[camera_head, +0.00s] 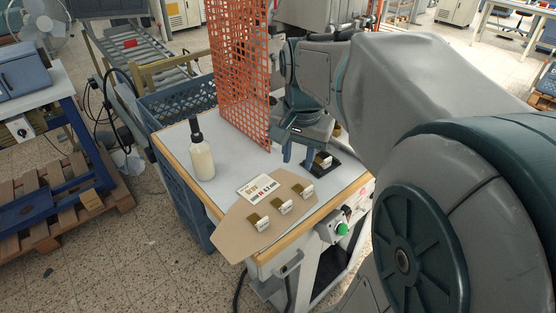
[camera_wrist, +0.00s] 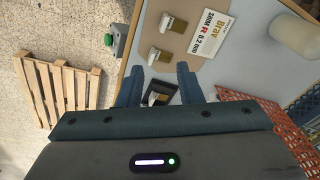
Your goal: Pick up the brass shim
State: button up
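A brass shim with a white tag (camera_head: 323,160) sits on a small black holder (camera_head: 320,170) near the table's right corner. It also shows in the wrist view (camera_wrist: 160,97), partly hidden by my gripper. My gripper (camera_head: 304,152) is over this holder, pointing down. In the wrist view its two fingers (camera_wrist: 160,70) are apart with nothing clasped, one on each side of the holder. Three more brass pieces with white tags lie on a tan board (camera_head: 235,225): one left (camera_head: 257,221), one middle (camera_head: 281,207), one right (camera_head: 303,191). I cannot tell the height of the fingers above the table.
A printed shim label card (camera_head: 262,188) lies on the board. A cream bottle with a black top (camera_head: 201,155) stands at the left of the table. An orange mesh panel (camera_head: 240,85) stands upright behind. A green button box (camera_head: 340,229) is on the table's front side.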

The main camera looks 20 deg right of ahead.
jog(key=w+d+f+m+g+b, duration=0.1)
jog(key=w+d+m, duration=0.3)
jog(key=d+m, duration=0.15)
send_over(309, 188)
jog(key=shift+n, duration=0.25)
jog(key=f, duration=0.8)
jog(key=shift+w+d+f, duration=0.1)
jog(key=shift+w, duration=0.2)
jog(key=shift+s+f+p, duration=0.15)
jog(key=shift+f+p, duration=0.1)
jog(key=shift+f, duration=1.25)
jog(key=shift+s+f+p, duration=0.1)
jog(key=shift+f+p, duration=0.15)
jog(key=shift+f, duration=1.2)
grip_shut()
